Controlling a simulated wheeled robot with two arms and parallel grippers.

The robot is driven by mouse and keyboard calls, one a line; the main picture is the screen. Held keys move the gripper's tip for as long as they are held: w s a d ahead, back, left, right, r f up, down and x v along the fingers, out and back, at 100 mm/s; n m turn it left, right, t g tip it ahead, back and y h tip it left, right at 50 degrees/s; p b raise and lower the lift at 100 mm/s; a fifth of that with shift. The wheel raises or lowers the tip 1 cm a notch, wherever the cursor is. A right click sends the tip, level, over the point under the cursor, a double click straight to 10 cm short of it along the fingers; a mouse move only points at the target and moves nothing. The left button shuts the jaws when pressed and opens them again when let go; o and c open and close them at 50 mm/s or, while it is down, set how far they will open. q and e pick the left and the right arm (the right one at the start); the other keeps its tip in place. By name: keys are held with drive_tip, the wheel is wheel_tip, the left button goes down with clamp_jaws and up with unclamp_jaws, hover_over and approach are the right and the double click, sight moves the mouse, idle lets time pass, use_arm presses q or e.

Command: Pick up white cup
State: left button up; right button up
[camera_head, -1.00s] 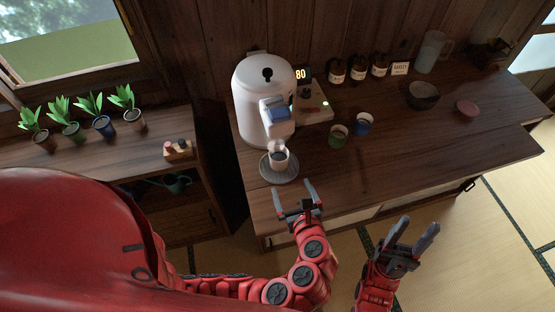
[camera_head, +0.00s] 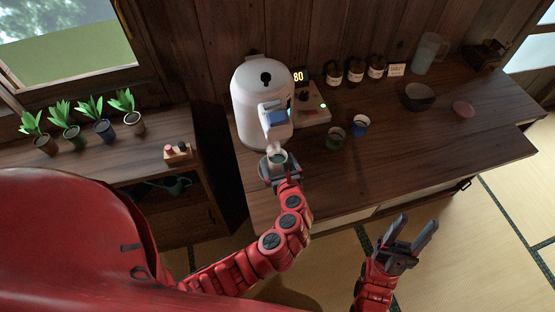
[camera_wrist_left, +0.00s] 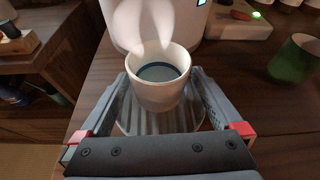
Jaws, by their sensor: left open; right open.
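The white cup (camera_head: 277,160) stands upright on the round grey drip tray below the white coffee machine (camera_head: 262,100), with dark liquid inside and steam above it. In the left wrist view the cup (camera_wrist_left: 158,88) sits between the two open fingers of my left gripper (camera_wrist_left: 160,100). The fingers lie on either side of it; I cannot tell whether they touch it. In the head view my left gripper (camera_head: 278,168) is around the cup and partly hides the tray. My right gripper (camera_head: 411,232) is open and empty, in front of the counter at the right.
A green cup (camera_head: 334,138) and a blue cup (camera_head: 360,126) stand right of the machine. A dark bowl (camera_head: 418,96) and a pink dish (camera_head: 463,109) are farther right. Jars (camera_head: 355,72) line the wall. The counter's front right is clear.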

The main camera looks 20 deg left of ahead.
use_arm(q)
drive_tip(key=shift+w+a+f, duration=0.2)
drive_tip(key=shift+w, duration=0.15)
drive_tip(key=shift+c, duration=0.2)
clamp_jaws()
drive_tip(key=shift+r, duration=0.1)
